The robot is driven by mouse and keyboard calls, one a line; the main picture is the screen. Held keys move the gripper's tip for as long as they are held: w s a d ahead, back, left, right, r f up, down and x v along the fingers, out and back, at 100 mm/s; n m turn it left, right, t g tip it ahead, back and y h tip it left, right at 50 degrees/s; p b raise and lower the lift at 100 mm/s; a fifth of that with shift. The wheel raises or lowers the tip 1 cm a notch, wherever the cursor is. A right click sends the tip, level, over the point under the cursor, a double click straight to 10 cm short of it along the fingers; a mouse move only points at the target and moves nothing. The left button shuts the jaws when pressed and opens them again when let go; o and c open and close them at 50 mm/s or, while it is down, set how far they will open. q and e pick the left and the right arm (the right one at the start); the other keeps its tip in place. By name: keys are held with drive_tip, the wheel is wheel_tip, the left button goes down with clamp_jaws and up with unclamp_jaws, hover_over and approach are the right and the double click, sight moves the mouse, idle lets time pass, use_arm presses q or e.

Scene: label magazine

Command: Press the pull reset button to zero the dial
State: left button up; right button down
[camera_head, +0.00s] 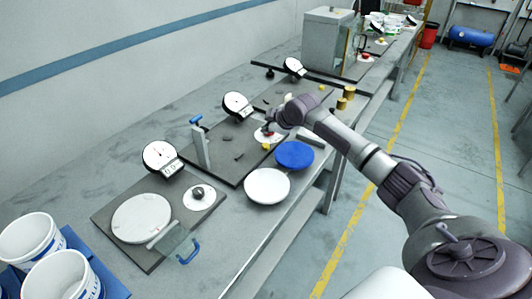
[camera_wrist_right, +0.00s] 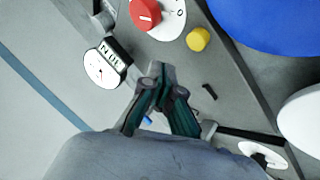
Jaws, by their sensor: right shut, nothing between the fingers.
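My right gripper (camera_head: 268,128) is over the middle station on the bench, with its arm coming in from the right. In the right wrist view its fingers (camera_wrist_right: 158,72) are together and empty. A round yellow button (camera_wrist_right: 198,39) lies beyond the fingertips, apart from them; it also shows in the head view (camera_head: 266,146). A red knob (camera_wrist_right: 145,12) on a white disc is beside it. The same station's dial appears in the head view (camera_head: 237,104). My left gripper is not in view.
A blue disc (camera_head: 294,154) and a white disc (camera_head: 267,186) are at the bench's front edge. A nearer station has a dial (camera_head: 160,156), a black knob (camera_head: 198,192) and a clear plate with a blue handle (camera_head: 189,252). White buckets (camera_head: 28,238) stand at left.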

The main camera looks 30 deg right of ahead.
sight(267, 146)
wheel_tip(267, 146, down, 4)
drive_tip(key=shift+r+b, duration=0.25)
drive_tip(key=shift+b, duration=0.25)
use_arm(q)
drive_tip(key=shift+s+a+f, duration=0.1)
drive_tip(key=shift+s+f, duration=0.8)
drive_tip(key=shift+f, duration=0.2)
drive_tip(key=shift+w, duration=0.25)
use_arm(e)
drive_tip(key=shift+f, duration=0.1)
drive_tip(key=shift+f, duration=0.3)
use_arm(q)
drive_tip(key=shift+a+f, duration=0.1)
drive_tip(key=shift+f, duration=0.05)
use_arm(e)
drive_tip(key=shift+f, duration=0.6)
idle(0.4)
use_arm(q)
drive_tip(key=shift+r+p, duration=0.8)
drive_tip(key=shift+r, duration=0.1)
use_arm(e)
drive_tip(key=shift+r, duration=1)
